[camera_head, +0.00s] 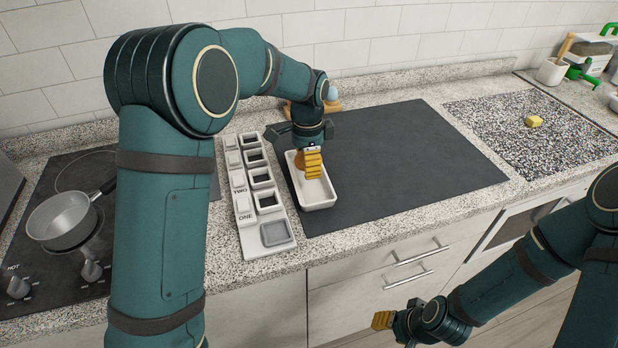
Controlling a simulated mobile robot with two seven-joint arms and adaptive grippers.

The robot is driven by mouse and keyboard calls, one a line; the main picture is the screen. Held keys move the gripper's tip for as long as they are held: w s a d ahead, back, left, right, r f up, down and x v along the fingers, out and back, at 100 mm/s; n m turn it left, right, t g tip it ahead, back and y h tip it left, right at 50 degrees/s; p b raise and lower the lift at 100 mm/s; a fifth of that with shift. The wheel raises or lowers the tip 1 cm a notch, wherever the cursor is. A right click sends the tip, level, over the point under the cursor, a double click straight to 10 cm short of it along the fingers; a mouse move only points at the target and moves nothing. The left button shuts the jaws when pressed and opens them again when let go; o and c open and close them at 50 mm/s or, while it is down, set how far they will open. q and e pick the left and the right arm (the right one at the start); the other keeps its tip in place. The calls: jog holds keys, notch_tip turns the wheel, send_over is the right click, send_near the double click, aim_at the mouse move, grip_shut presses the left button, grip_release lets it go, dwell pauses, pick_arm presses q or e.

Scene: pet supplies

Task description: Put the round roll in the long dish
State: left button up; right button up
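The long dish (320,200) is a white rectangular tray on the dark mat, right of a grey block with square wells. My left gripper (308,164) points down over the dish, its yellow finger in front. A brown, rounded thing (298,163), perhaps the round roll, shows beside and behind that finger, over the dish's left part. The gripper hides much of it, and I cannot tell whether it is gripped or rests in the dish. My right gripper (383,320) is low at the bottom, in front of the cabinets and away from the counter top; its opening is unclear.
The grey block (278,250) with square wells stands close left of the dish. A pan (62,220) sits on the hob at left. A small yellow thing (534,121) lies on a speckled board at right. The dark mat (420,165) right of the dish is clear.

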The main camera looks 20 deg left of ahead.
pick_arm(q)
jog(key=shift+f+b, duration=0.55)
jog(key=shift+f, duration=1.85)
jog(key=shift+f, duration=0.2)
jog(key=o, duration=1.2)
jog(key=shift+r, duration=0.1)
jog(key=shift+r, duration=0.1)
notch_tip(320, 180, up, 12)
jog(key=p, duration=0.3)
